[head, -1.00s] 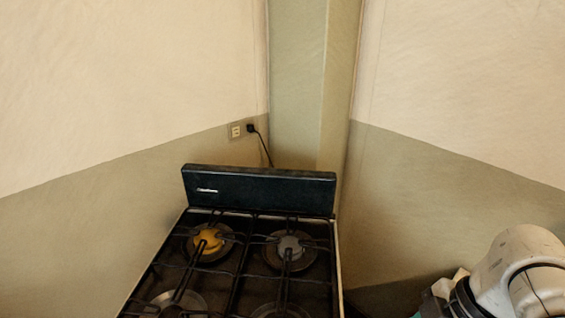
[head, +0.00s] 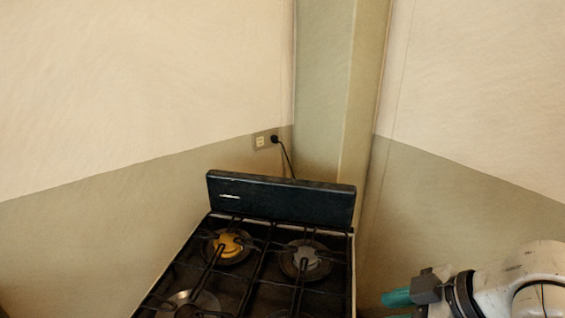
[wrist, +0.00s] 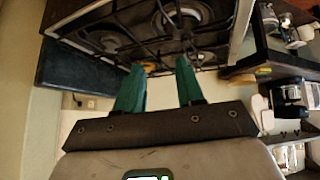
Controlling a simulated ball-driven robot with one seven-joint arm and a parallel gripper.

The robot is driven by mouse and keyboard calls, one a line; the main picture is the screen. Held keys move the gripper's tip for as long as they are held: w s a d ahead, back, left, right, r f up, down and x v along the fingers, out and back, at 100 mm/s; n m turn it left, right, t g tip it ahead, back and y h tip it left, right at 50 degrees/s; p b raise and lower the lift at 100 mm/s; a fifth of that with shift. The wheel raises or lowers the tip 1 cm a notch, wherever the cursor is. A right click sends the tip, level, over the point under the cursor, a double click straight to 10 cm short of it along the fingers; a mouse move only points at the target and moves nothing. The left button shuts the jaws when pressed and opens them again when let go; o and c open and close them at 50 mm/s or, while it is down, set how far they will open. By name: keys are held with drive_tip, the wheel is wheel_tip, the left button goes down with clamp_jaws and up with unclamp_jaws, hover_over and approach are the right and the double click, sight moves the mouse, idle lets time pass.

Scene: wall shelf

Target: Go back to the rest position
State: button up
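My gripper (wrist: 158,70) shows in the wrist view with its two teal fingers apart and nothing between them. It is open. In the head view, a teal finger of my gripper (head: 397,298) points left at the lower right, beside the stove. The rest of my arm is mostly cut off by the frame's edge. The task names no object.
A black gas stove (head: 281,202) with several burners stands in the corner. Its plug is in a wall outlet (head: 260,141).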

drive_tip(key=s+f+m+h, duration=0.1)
drive_tip(key=s+f+m, duration=0.35)
drive_tip(key=f, duration=0.35)
drive_tip(key=s+f+m+h, duration=0.1)
drive_tip(key=s+f+m, duration=0.2)
drive_tip(key=f+m, duration=0.45)
drive_tip(key=s+d+f+g+h, duration=0.2)
drive_tip(key=s+d+f, duration=0.2)
drive_tip(key=s, duration=0.4)
drive_tip(key=s+d+f+m+g+h, duration=0.1)
drive_tip(key=s+d+f+g+h, duration=0.1)
drive_tip(key=s+d+f, duration=0.3)
drive_tip(key=s+f, duration=0.1)
drive_tip(key=s, duration=0.1)
drive_tip(key=shift+s+d+f+h, duration=0.15)
drive_tip(key=shift+s+f+h, duration=0.05)
drive_tip(key=shift+s+h, duration=0.15)
